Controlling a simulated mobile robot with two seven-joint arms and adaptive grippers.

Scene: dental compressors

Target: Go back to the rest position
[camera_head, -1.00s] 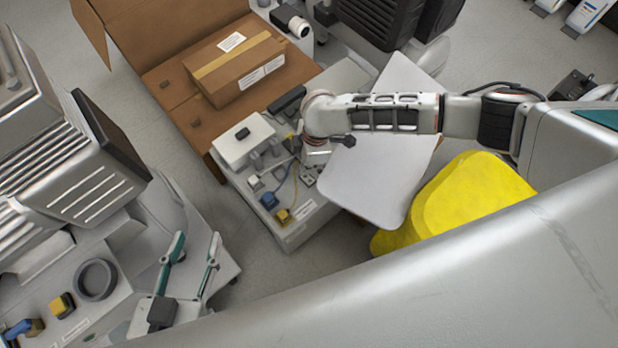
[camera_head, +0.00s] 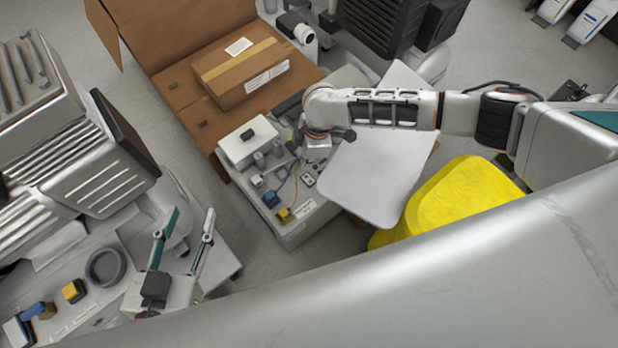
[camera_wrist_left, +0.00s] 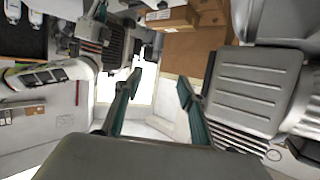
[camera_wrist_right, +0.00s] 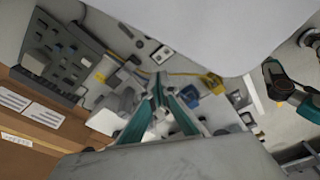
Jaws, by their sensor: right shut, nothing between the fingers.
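My left gripper (camera_head: 191,226) shows at the lower left of the head view. Its two green fingers stand apart with nothing between them; the left wrist view shows the same open gap (camera_wrist_left: 158,86). My right arm reaches in from the right, its wrist (camera_head: 318,112) above the white unit with small fittings. The right fingertips are hidden in the head view. In the right wrist view my right gripper (camera_wrist_right: 160,86) has its green fingers together and empty, above the unit's fittings and cables.
A cardboard box (camera_head: 245,75) lies on open cardboard at the back. The white unit (camera_head: 300,228) is below my right wrist, a pale panel (camera_head: 365,180) beside it. A yellow object (camera_head: 455,200) stands right. Grey ribbed machines (camera_head: 100,180) stand left. Grey floor shows between.

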